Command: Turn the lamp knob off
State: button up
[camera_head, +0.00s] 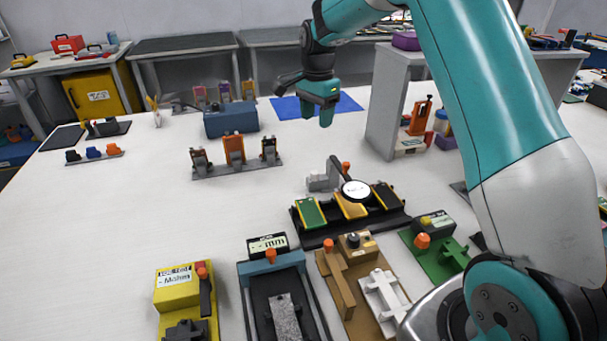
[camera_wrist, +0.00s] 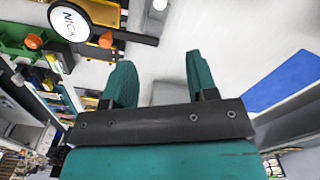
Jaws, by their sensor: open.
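A round white disc lamp or magnifier (camera_head: 355,190) on a dark bent arm stands over a black rack in the middle of the table. An orange knob (camera_head: 346,168) sits near its grey base (camera_head: 322,181). In the wrist view, the disc (camera_wrist: 70,23), lettered "NICK", is at the upper left, with an orange knob (camera_wrist: 105,40) nearby. I cannot tell for sure which knob is the lamp's. A dark round knob (camera_head: 353,239) is on a tan fixture nearer the front. My gripper (camera_head: 326,121) is open and empty, above the table behind the lamp; its fingers (camera_wrist: 160,82) hold nothing.
A black rack (camera_head: 330,234) holds green and yellow-black pieces under the disc. Several test fixtures line the front, including a yellow one (camera_head: 178,290) and a green one (camera_head: 436,243). A blue box (camera_head: 230,121) and blue mat (camera_head: 284,109) lie behind.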

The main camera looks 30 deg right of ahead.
aim_at(314, 172)
notch_tip(314, 172, down, 17)
jog(key=shift+a+r+p, duration=0.1)
jog(key=shift+r+p, duration=0.05)
jog(key=shift+p, duration=0.75)
jog(key=shift+c, duration=0.3)
jog(key=c, duration=0.9)
